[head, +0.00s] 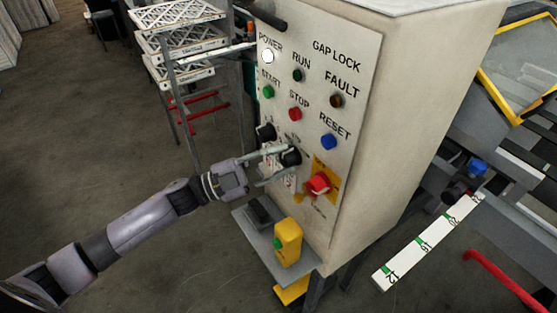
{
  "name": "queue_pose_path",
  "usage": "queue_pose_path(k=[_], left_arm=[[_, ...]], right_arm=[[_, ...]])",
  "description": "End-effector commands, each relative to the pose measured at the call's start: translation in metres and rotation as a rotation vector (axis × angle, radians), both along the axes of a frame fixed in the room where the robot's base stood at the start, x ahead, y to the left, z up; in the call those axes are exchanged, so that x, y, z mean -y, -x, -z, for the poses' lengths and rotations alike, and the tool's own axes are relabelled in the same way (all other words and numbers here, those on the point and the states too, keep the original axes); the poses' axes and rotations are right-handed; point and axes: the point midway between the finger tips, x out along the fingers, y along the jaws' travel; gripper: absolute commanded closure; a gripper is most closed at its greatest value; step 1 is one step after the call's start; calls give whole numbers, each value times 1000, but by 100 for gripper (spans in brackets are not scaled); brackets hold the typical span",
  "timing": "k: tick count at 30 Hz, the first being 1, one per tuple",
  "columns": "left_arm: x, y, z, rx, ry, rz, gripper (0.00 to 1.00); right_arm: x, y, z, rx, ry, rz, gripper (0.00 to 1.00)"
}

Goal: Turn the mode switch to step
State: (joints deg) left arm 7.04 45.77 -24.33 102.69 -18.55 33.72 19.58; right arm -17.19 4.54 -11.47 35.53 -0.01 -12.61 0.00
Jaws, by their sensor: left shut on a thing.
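A beige control cabinet shows a light panel (350,85) with lamps, buttons and knobs. A lower black rotary knob (291,157) sits to the left of the red emergency stop. My left gripper (280,165) reaches in from the left and is shut on this knob, one finger above it and one below. A second black knob (265,132) sits higher and to the left, free of the gripper. The lettering around both knobs is too small or covered to read, so I cannot tell which is marked mode or where the pointer stands. My right gripper is out of view.
The red emergency stop (318,184) on its yellow plate is close to the right of the gripper. A blue reset button (328,142) is above it. A shelf with a yellow box (288,242) juts out below. A white rack (180,45) stands behind left.

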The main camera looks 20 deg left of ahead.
Motion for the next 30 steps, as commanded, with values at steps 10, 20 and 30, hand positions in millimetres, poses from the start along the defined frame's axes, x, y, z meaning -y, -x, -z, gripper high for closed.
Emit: queue_pose_path(k=[10,20,30], left_arm=[[1,1,2,-3,-1,2,66],[0,0,1,-1,0,1,50],[-10,6,4,-4,-2,0,50]], right_arm=[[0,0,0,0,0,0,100],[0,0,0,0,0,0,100],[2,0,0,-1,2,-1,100]])
